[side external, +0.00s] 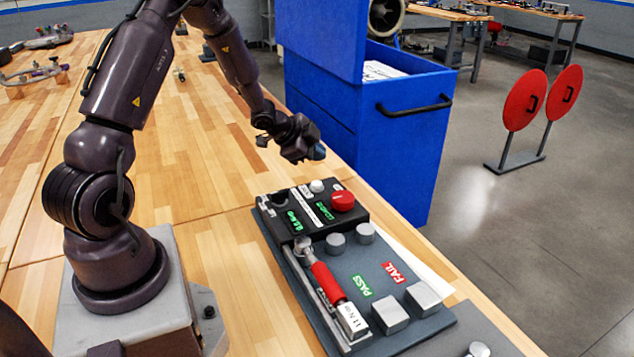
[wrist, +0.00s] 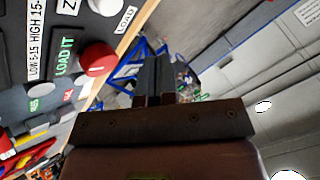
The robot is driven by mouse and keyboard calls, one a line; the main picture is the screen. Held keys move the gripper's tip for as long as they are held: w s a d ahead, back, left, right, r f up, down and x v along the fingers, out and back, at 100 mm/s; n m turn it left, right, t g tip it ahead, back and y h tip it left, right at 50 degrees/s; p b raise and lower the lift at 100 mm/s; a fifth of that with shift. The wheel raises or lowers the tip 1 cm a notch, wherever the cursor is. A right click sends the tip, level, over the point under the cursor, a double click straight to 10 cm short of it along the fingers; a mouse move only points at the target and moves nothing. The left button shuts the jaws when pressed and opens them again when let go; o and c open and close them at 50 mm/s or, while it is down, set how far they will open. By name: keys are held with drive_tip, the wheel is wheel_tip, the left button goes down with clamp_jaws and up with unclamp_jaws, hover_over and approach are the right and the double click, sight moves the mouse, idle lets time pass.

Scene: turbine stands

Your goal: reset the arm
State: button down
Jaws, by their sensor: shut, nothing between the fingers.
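My gripper (side external: 312,150) is raised above the wooden table, behind the black control box, and touches nothing. In the wrist view my gripper (wrist: 153,80) shows its two dark fingers together with nothing between them. The control box (side external: 292,218) has green displays, a white knob (side external: 317,186) and a red button (side external: 343,201). The red button also shows in the wrist view (wrist: 98,58). A red-handled tool (side external: 328,283) lies in a holder on the grey board beside the box.
The grey board (side external: 345,262) carries PASS and FAIL labels and several metal cylinders and blocks. A blue cabinet (side external: 400,150) with a black handle stands beside the table at the back right. The wooden table (side external: 215,190) is clear left of the box. Red discs (side external: 525,100) stand on the floor at right.

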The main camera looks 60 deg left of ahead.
drive_tip(key=shift+s+a+f, duration=0.25)
drive_tip(key=s+n+g, duration=0.1)
drive_tip(key=s+f+n+g+y, duration=0.1)
drive_tip(key=s+a, duration=0.1)
drive_tip(key=shift+s+f+n+g+y, duration=0.2)
drive_tip(key=shift+f+n+g+y, duration=0.1)
drive_tip(key=shift+n+g, duration=0.1)
drive_tip(key=s+d+r+n+h, duration=0.1)
drive_tip(key=s+d+r+n, duration=0.1)
drive_tip(key=s+d+r, duration=0.7)
drive_tip(key=s+d+r+n+h, duration=0.1)
drive_tip(key=s+d+r+n, duration=0.2)
drive_tip(key=s+d+r, duration=0.5)
drive_tip(key=d+r, duration=0.7)
drive_tip(key=d, duration=0.1)
drive_tip(key=shift+s+d+g, duration=0.3)
drive_tip(key=shift+s+g, duration=0.05)
drive_tip(key=shift+g, duration=0.05)
